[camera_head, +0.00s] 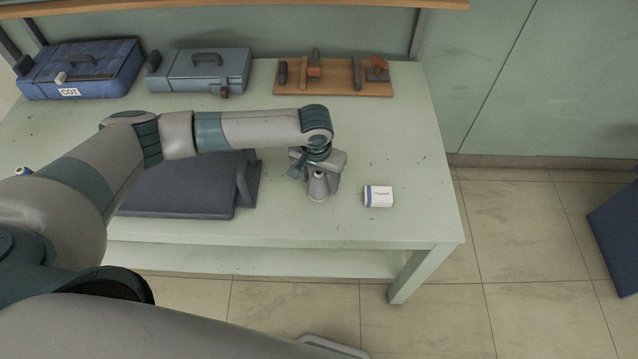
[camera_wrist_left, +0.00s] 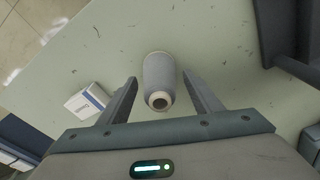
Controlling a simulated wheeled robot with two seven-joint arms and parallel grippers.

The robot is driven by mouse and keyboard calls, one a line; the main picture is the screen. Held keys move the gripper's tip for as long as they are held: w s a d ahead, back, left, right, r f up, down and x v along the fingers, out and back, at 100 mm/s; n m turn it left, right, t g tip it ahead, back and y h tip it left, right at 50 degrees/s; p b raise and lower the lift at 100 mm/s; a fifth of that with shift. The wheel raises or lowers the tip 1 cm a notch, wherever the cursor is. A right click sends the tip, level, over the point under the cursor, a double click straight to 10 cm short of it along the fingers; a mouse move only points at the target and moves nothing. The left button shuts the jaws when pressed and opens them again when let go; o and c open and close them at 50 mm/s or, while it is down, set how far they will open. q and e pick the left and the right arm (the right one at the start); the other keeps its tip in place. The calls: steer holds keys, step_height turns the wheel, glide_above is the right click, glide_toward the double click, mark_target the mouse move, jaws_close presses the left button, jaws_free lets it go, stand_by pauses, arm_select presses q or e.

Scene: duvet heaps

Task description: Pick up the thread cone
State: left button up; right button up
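The thread cone (camera_head: 318,187) is a pale grey cone standing on the green table (camera_head: 410,150). In the left wrist view the cone (camera_wrist_left: 159,80) shows its dark top hole, between and slightly beyond the fingertips. My left gripper (camera_head: 320,188) points down over the cone from above. In the left wrist view the left gripper (camera_wrist_left: 163,84) is open, with one finger on each side of the cone and visible gaps between. My right gripper is not in either view.
A small white and blue box (camera_head: 379,196) lies right of the cone. A dark grey case (camera_head: 180,190) lies to the left. A blue toolbox (camera_head: 85,70), a grey toolbox (camera_head: 200,72) and a wooden board with tools (camera_head: 335,88) line the back. The table's right part is clear.

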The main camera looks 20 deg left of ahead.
arm_select(q)
steer(key=c, duration=1)
steer(key=shift+r, duration=0.1)
steer(key=shift+r, duration=0.4)
steer(key=r+b, duration=0.1)
steer(key=r, duration=0.2)
steer(key=shift+d+r+b, duration=0.15)
steer(key=shift+d+b, duration=0.2)
steer(key=shift+b, duration=0.05)
steer(key=d+r+b, duration=0.3)
steer(key=d+r, duration=0.3)
steer(key=d, duration=0.5)
steer(key=shift+r, duration=0.4)
